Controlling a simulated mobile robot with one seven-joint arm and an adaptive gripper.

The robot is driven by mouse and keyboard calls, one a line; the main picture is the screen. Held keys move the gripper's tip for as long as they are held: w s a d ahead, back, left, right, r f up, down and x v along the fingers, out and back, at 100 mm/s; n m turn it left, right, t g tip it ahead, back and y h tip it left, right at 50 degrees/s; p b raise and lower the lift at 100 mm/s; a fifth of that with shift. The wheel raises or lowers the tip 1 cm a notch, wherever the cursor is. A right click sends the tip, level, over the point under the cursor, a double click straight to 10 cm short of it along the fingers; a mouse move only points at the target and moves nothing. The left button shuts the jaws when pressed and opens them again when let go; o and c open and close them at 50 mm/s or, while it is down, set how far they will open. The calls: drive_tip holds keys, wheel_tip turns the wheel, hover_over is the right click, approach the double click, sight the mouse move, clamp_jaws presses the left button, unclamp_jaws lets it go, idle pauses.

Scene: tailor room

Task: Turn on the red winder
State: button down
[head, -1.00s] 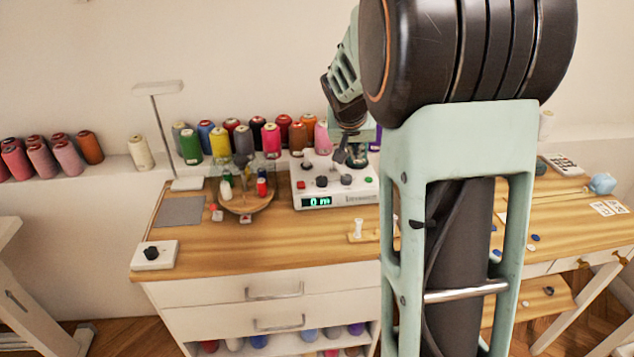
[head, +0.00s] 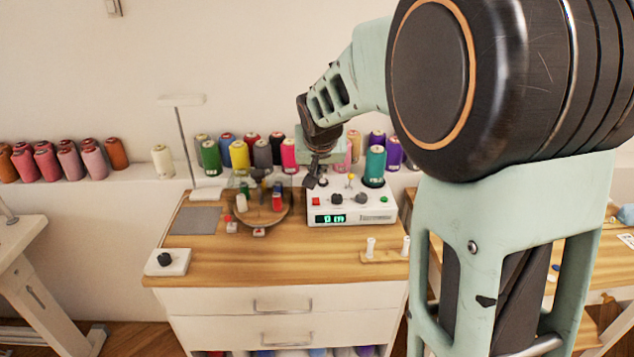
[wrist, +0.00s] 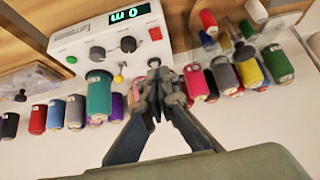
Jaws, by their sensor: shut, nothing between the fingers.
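The winder is a white box (head: 350,212) with a green-lit display (head: 331,218), a red button (head: 316,201) at its left, two black knobs and a green button (head: 384,200) at its right. In the wrist view the winder (wrist: 85,40) appears inverted, with its red button (wrist: 155,33) and a display reading "0 m". A teal spool (head: 375,166) stands on it. My gripper (head: 311,183) is above the winder's left end, near the red button in the picture; contact is not visible. In the wrist view its fingers (wrist: 155,82) are together and empty.
A round wooden tray (head: 262,220) with small spools stands left of the winder. A white box with a black knob (head: 166,261) sits at the table's front left. A small peg stand (head: 385,256) is in front. Several thread spools line the ledge behind. The front tabletop is mostly clear.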

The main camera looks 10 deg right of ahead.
hover_over(316, 202)
drive_tip(key=s, duration=0.1)
wheel_tip(316, 202, down, 7)
drive_tip(key=shift+f, duration=0.15)
drive_tip(key=f, duration=0.3)
drive_tip(key=shift+s+f+b, duration=0.15)
drive_tip(key=shift+s+b, duration=0.05)
drive_tip(key=shift+b, duration=0.15)
drive_tip(key=shift+f, duration=0.3)
drive_tip(key=shift+f, duration=0.15)
drive_tip(key=shift+s+f+b, duration=0.2)
drive_tip(key=shift+f+b, duration=0.3)
drive_tip(key=shift+b, duration=0.75)
drive_tip(key=shift+r+p, duration=0.2)
drive_tip(key=shift+p, duration=0.1)
drive_tip(key=shift+r, duration=0.1)
drive_tip(key=shift+r+p, duration=0.4)
drive_tip(key=shift+r, duration=0.25)
